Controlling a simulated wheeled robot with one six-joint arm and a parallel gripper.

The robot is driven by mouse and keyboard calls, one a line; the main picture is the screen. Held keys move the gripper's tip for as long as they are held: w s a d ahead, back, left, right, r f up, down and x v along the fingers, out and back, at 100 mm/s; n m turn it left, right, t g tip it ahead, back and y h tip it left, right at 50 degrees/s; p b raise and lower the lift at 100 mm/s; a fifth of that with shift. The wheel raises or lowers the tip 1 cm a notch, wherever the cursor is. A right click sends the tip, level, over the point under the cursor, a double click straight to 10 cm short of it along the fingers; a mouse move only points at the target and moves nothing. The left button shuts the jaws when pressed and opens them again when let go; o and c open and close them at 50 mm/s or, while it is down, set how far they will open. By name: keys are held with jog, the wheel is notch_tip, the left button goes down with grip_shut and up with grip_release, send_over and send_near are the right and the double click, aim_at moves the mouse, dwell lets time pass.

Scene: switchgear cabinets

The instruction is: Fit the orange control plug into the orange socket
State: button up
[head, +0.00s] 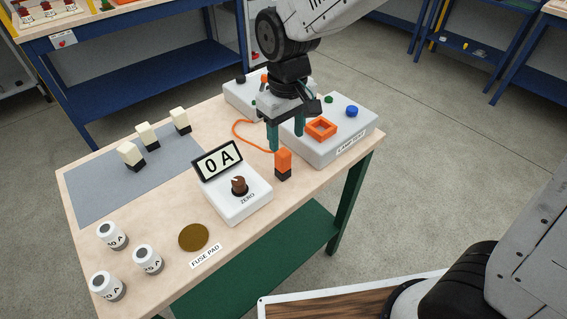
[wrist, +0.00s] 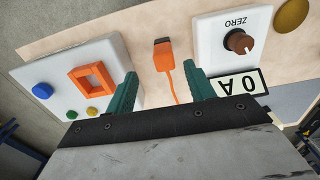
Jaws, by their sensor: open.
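The orange control plug (head: 283,162) with a dark base stands on the wooden table beside the meter box. An orange cable runs from it toward the back left. It also shows in the wrist view (wrist: 164,58), between and beyond the fingertips. The orange socket (head: 321,129) is a square frame on top of a grey-white box; it also shows in the wrist view (wrist: 91,80). My gripper (head: 287,138) is open, with green fingers pointing down, above and slightly behind the plug. In the wrist view my gripper (wrist: 164,88) has nothing between its fingers but the cable's line below.
A white meter box (head: 236,198) with a brown knob and "0 A" display stands just left of the plug. White fuse cylinders (head: 148,259) and a round fuse pad (head: 193,237) lie at the front left. Cream blocks (head: 147,135) stand on a grey mat.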

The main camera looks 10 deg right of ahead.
aim_at(283, 151)
jog(key=f, duration=0.8)
jog(key=shift+w+a, duration=0.1)
jog(key=shift+a, duration=0.3)
jog(key=c, duration=1.1)
